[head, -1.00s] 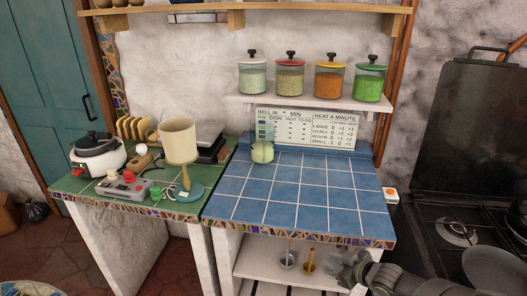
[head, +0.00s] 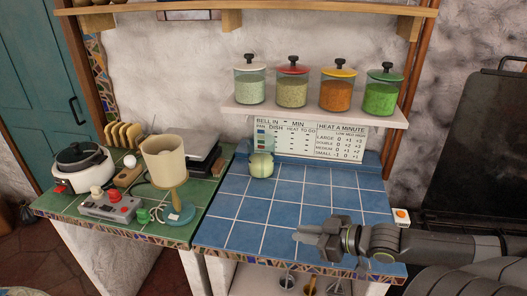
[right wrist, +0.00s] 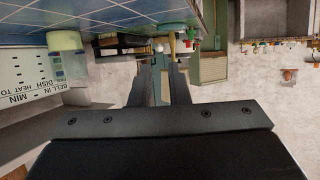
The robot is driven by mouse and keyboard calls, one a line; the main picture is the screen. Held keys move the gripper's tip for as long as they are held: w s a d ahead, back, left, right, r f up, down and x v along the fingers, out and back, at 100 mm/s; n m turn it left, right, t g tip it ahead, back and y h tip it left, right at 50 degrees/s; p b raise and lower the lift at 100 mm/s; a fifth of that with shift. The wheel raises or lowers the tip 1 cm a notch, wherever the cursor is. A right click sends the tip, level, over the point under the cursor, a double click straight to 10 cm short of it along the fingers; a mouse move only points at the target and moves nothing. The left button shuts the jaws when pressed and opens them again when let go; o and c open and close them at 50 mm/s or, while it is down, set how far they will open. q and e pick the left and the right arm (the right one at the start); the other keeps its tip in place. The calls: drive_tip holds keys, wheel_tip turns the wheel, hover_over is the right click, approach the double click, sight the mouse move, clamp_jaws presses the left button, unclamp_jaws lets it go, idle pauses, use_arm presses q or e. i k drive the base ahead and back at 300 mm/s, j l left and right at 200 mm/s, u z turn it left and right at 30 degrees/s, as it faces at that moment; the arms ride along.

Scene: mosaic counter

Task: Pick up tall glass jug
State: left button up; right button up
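The tall glass jug (head: 262,158) stands upright at the back left of the blue tiled counter, with something pale yellow-green in its lower part. In the right wrist view, which is upside down, the jug (right wrist: 66,52) shows at the left. My right gripper (head: 298,237) is over the front of the blue counter, nearer than the jug and to its right, not touching it. In the right wrist view its two fingers (right wrist: 163,65) stand apart with nothing between them. My left gripper is not in view.
A lamp-like cream cup on a stand (head: 165,165), a control box (head: 108,207) and a white cooker (head: 82,168) stand on the green counter at left. A shelf (head: 310,116) with several lidded jars hangs above. The blue counter (head: 250,210) is otherwise largely clear.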

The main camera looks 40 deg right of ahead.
sight(261, 145)
drive_tip(key=i+l, duration=0.3)
drive_tip(key=l, duration=0.15)
drive_tip(key=i+l, duration=0.3)
drive_tip(key=l, duration=0.15)
